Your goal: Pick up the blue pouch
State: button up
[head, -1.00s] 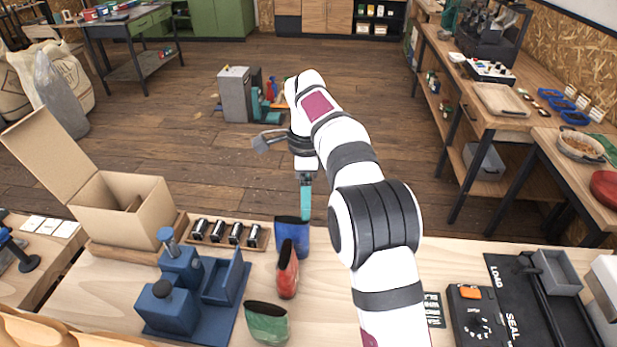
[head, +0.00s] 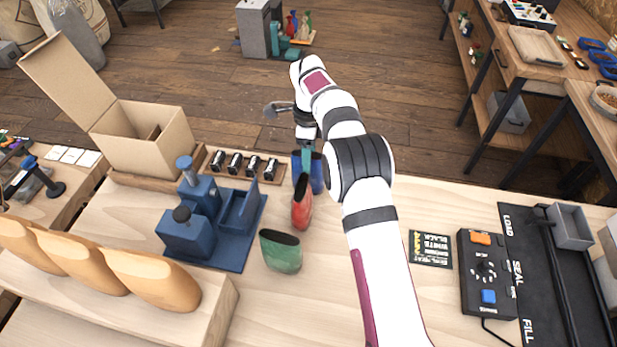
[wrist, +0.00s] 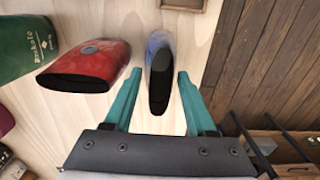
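The blue pouch (head: 317,174) stands upright at the far edge of the worktop, partly hidden behind my gripper in the head view. In the wrist view the blue pouch (wrist: 160,48) shows its dark open mouth between my two teal fingers. My gripper (head: 306,160) is at the pouch. In the wrist view my gripper (wrist: 160,75) is open, one finger on each side of the pouch, with gaps visible. I cannot tell exactly how far down the fingers reach.
A red pouch (head: 301,207) stands close beside the blue one, and a green pouch (head: 281,253) is nearer. A blue press fixture (head: 190,222), a rack of small cylinders (head: 240,166) and a cardboard box (head: 150,140) are to the left. The worktop right of the pouches has free room.

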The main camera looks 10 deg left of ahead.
grip_shut()
jog(key=shift+r, duration=0.1)
